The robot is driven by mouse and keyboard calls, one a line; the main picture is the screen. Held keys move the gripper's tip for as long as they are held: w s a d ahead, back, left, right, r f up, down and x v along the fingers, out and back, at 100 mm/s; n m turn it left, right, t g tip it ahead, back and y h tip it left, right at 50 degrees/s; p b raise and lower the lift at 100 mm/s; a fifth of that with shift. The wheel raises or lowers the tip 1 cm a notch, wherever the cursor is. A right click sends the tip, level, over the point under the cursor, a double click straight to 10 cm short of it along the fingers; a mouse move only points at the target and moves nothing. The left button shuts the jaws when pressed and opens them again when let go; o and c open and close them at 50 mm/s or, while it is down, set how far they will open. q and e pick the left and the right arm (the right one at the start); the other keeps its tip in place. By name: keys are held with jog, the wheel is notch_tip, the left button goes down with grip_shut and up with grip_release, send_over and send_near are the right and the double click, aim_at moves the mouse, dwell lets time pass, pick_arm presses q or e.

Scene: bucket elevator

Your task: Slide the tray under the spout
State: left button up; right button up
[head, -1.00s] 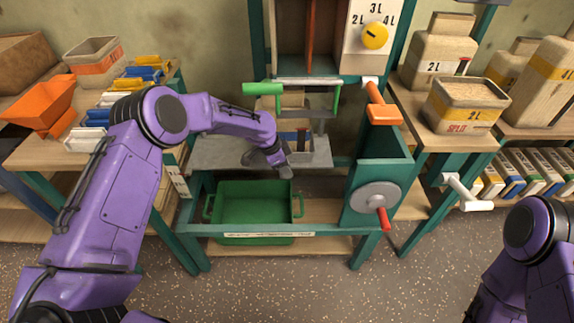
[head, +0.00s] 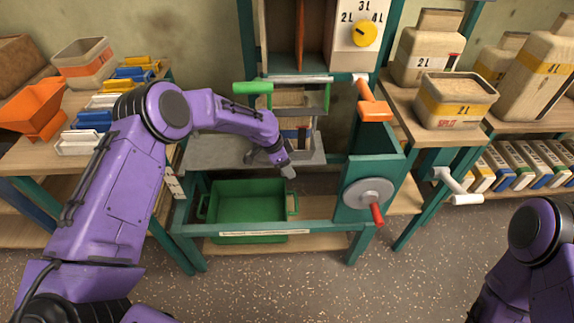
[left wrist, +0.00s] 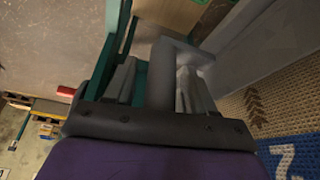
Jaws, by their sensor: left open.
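The green tray (head: 222,226), an open bin with a handle at each end, sits in the lower bay of the teal machine frame. My left gripper (head: 288,171) is above the tray's right end, in front of a grey sheet (head: 215,152), apart from the tray. The tray is not clearly visible in that view. I cannot clearly pick out the spout; the area behind my gripper is partly hidden. Only part of my right arm shows, not its gripper.
A teal front rail (head: 270,232) with a label runs before the tray. A grey crank wheel (head: 368,193) with a red handle is at the right. An orange-handled lever (head: 374,108) and green handle (head: 252,88) are above. Bare shelf lies right of the tray.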

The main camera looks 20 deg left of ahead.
pick_arm(q)
jog(key=shift+a+r, duration=0.1)
jog(key=shift+r, duration=0.25)
jog(key=s+a+r, duration=0.2)
jog(key=s+a, duration=0.5)
jog(key=a, duration=0.3)
jog(key=shift+s+a, duration=0.2)
jog(key=shift+a, duration=0.2)
jog(key=shift+d, duration=0.1)
jog(key=shift+c, duration=0.2)
